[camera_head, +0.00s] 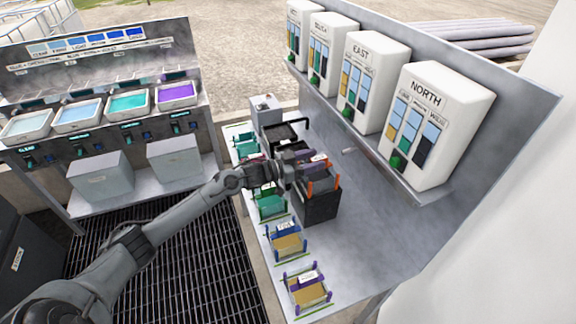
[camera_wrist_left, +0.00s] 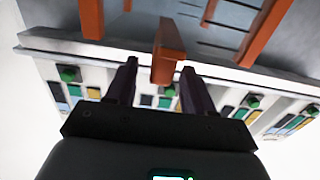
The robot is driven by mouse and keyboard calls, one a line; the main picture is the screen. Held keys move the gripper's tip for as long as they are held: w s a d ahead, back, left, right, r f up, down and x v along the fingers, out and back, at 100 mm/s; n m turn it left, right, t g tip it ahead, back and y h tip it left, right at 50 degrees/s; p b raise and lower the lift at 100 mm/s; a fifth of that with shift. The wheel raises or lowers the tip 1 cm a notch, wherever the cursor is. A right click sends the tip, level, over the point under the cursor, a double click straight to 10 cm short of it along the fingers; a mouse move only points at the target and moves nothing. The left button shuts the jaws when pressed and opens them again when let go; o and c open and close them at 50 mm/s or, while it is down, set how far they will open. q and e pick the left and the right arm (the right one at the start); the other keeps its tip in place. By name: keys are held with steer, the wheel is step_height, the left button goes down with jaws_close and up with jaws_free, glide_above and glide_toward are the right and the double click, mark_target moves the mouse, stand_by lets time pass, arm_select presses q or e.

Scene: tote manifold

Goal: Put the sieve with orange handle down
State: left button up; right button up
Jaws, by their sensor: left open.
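The sieve with orange handle (camera_head: 322,184) sits on top of a dark box (camera_head: 318,208) on the grey table. Its orange bars show at its sides. In the left wrist view, the orange handle (camera_wrist_left: 168,48) rises between and just beyond the fingertips. My left gripper (camera_head: 300,166) is at the sieve's far left side, partly covering it. In the left wrist view, its two dark fingers (camera_wrist_left: 159,72) are apart, with the handle between their tips; I cannot tell whether they touch it. My right gripper is not in view.
Sieves with blue handle (camera_head: 287,243), purple handle (camera_head: 307,289) and green handle (camera_head: 270,205) line the table's left edge. A black tray (camera_head: 286,134) stands behind. White dispensers, including NORTH (camera_head: 435,120), hang along the right panel. The table (camera_head: 375,225) right of the dark box is clear.

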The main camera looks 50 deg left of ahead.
arm_select(q)
steer(key=v, duration=0.9)
steer(key=shift+s+p, duration=0.3)
steer(key=shift+p, duration=0.15)
steer(key=shift+a, duration=0.1)
